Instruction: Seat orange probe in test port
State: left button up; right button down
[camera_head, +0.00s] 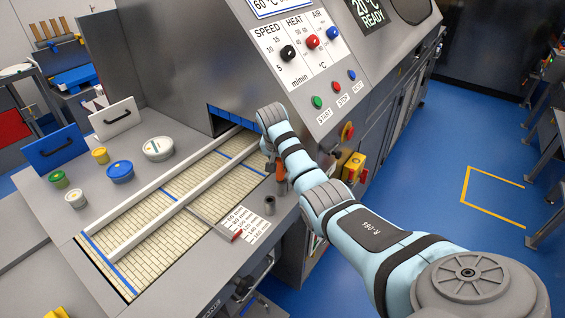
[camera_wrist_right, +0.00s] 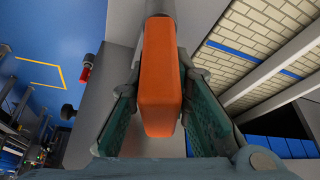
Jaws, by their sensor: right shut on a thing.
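The orange probe (camera_wrist_right: 160,85) is held between the green-padded fingers of my right gripper (camera_wrist_right: 161,72) in the right wrist view. Its grey shaft points away from the gripper. In the head view the probe (camera_head: 281,172) shows as a small orange piece below my right gripper (camera_head: 277,158), partly hidden by my arm. A short grey upright cylinder (camera_head: 270,204), which looks like the test port, stands on the machine's edge beside the scale card. The probe appears apart from it, slightly behind and to the right. My left gripper is out of view.
A conveyor with white guide rails (camera_head: 150,215) runs left of the probe. Several tubs, including a blue-lidded one (camera_head: 120,171), stand on the grey deck. The scale card (camera_head: 245,225) lies near the cylinder. The control panel (camera_head: 305,60) rises behind my right arm.

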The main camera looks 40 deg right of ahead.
jog(key=c, duration=1.4)
grip_release()
jog(key=shift+f, duration=0.1)
jog(key=v, duration=0.7)
jog(key=shift+a+r, duration=0.1)
jog(key=shift+r, duration=0.2)
